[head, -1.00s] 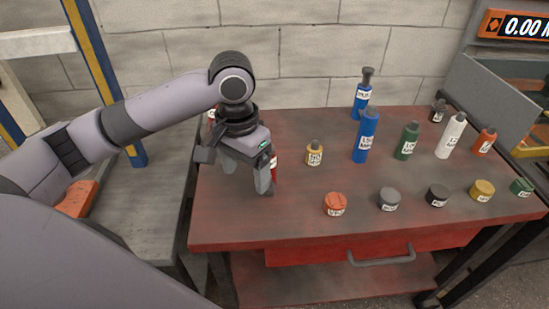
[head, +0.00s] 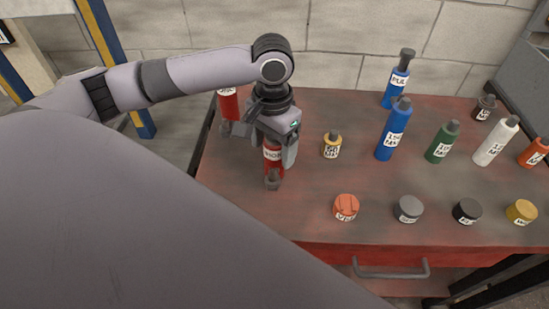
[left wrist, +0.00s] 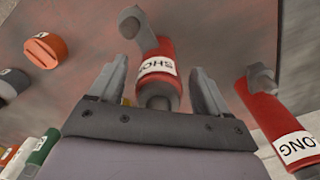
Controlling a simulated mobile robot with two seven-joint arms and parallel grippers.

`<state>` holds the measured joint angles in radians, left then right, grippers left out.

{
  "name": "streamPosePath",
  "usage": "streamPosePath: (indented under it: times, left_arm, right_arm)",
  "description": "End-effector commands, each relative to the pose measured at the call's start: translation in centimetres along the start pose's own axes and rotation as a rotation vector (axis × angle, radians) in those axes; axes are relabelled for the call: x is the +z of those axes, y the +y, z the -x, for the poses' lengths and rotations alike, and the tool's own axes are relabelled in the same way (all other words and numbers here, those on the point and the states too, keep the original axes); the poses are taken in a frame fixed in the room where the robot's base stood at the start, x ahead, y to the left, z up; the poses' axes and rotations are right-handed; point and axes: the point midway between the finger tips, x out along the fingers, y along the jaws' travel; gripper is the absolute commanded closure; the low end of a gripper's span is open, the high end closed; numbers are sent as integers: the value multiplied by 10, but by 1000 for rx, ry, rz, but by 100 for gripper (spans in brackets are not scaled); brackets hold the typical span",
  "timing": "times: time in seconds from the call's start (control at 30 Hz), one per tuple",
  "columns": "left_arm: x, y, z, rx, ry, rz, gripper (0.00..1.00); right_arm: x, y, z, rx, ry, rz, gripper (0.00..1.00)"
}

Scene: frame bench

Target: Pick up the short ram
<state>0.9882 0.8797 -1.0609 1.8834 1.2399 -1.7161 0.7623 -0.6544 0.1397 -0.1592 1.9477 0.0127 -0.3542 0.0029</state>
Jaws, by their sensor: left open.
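The short ram (head: 272,155) is a red cylinder with a white label and a grey end, at the left part of the red bench top. It also shows in the left wrist view (left wrist: 160,60), its label partly reading "SHO". My left gripper (head: 271,150) is above it and open, with one finger on each side of the ram in the left wrist view (left wrist: 160,68). I cannot tell whether the fingers touch it. The gripper body hides the ram's upper part in the head view. My right gripper is not in view.
A red long ram (left wrist: 272,110) stands close beside the gripper, also behind it in the head view (head: 228,104). Several bottles and an orange cap (head: 345,207) stand farther right. The front left of the bench (head: 235,205) is clear.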

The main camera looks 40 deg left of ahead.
Motion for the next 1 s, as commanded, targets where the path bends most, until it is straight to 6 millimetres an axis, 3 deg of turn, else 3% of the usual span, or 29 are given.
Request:
streamPosePath:
  times: [0.27,0.37,0.5,0.53,1.0]
  left_arm:
    - [0,0,-5,-1,2,0,23]
    - [0,0,-5,0,2,0,49]
    - [0,0,-5,-1,1,0,94]
    - [0,0,-5,-1,1,0,100]
    - [-2,0,4,2,8,0,100]
  right_arm:
    - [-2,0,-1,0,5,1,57]
    - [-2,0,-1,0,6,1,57]
    - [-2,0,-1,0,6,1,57]
    - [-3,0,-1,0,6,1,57]
    - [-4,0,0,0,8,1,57]
